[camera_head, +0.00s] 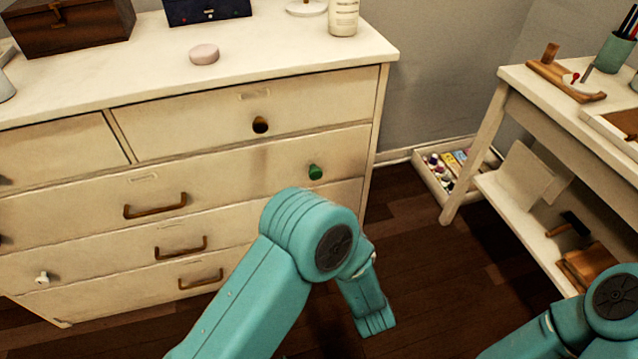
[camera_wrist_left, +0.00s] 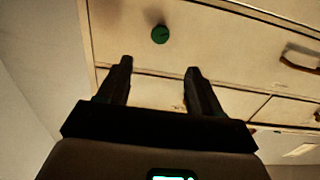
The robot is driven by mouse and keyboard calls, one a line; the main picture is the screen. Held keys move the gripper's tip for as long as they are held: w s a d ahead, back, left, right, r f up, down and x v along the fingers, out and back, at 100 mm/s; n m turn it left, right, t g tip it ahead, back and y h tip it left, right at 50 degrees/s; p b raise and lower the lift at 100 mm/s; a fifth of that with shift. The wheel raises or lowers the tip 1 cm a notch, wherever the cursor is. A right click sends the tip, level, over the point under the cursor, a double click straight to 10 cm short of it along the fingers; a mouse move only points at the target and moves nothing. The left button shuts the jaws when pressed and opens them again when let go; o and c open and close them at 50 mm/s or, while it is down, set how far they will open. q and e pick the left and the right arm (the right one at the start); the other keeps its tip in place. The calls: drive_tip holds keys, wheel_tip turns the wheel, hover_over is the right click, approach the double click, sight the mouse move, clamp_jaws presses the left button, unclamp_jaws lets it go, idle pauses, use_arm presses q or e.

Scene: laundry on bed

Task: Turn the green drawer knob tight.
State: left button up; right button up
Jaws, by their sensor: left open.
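The green knob (camera_head: 315,172) is small and round, on the right end of a cream dresser drawer (camera_head: 240,175) below the top row. It also shows in the left wrist view (camera_wrist_left: 160,34), just beyond my open left gripper (camera_wrist_left: 159,68). The two dark fingers are apart with nothing between them, and the knob lies roughly in line with the gap. It looks clear of both fingertips. In the head view my left arm bends in front of the dresser, and its gripper cannot be made out there. Only part of my right arm shows at the lower right; its gripper is out of view.
A dark round knob (camera_head: 260,125) is on the drawer above. A brown bar handle (camera_head: 155,206) is on the green knob's drawer, to its left. A side table (camera_head: 510,77) with tools stands at the right, with a tray of bottles (camera_head: 430,184) on the floor.

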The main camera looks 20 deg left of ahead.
sight(316, 176)
use_arm(q)
drive_tip(key=b+x, duration=0.3)
drive_tip(key=x, duration=1.2)
drive_tip(key=shift+w+a, duration=0.1)
drive_tip(key=shift+a, duration=0.15)
drive_tip(key=c, duration=1.1)
